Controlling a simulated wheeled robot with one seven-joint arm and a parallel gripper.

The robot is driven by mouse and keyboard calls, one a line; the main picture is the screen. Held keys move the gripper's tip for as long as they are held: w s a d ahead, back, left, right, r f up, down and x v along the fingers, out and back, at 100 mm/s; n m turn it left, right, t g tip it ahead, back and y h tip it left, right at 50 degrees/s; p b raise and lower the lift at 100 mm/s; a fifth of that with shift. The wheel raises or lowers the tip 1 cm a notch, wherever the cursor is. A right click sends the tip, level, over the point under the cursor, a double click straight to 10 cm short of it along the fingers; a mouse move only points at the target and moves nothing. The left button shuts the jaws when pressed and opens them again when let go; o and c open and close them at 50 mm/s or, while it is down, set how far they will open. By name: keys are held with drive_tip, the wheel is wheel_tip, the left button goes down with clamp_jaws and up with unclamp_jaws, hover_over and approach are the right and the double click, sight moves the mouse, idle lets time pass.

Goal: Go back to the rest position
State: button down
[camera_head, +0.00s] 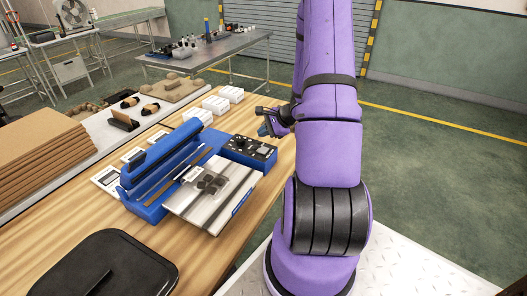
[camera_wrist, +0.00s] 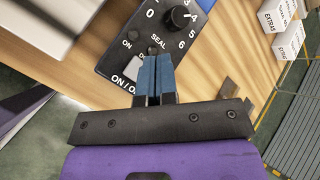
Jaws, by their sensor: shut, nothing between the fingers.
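My gripper (camera_wrist: 153,77) is shut and empty, its two blue fingertips pressed together in the wrist view. It hangs over the sealer's black control panel (camera_wrist: 160,35), which carries a dial and ON/OFF and SEAL markings. In the head view my gripper (camera_head: 264,131) is small, above and just behind the panel (camera_head: 250,150). The blue sealer (camera_head: 150,180) sits on the wooden table with its lid raised. A silver plate (camera_head: 210,192) with a dark item on it lies at its front. Whether the fingertips touch the panel cannot be told.
A black tray (camera_head: 105,268) lies at the table's near edge. Stacked brown boards (camera_head: 40,160) stand at the left. Small white boxes (camera_head: 222,100) stand behind the sealer, also at upper right in the wrist view (camera_wrist: 287,38). The floor at right is clear.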

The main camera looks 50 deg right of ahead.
drive_tip(key=shift+r, duration=0.7)
drive_tip(key=a+r+n+g+y, duration=0.2)
drive_tip(key=a+r+n+g, duration=0.2)
drive_tip(key=a+r+n, duration=1.25)
drive_tip(key=s+a+r+n+h, duration=0.5)
drive_tip(key=s+a+r, duration=1)
drive_tip(key=s+r, duration=0.1)
drive_tip(key=shift+s+r+n+t, duration=0.25)
drive_tip(key=shift+s+n+t, duration=0.15)
drive_tip(key=shift+s, duration=0.5)
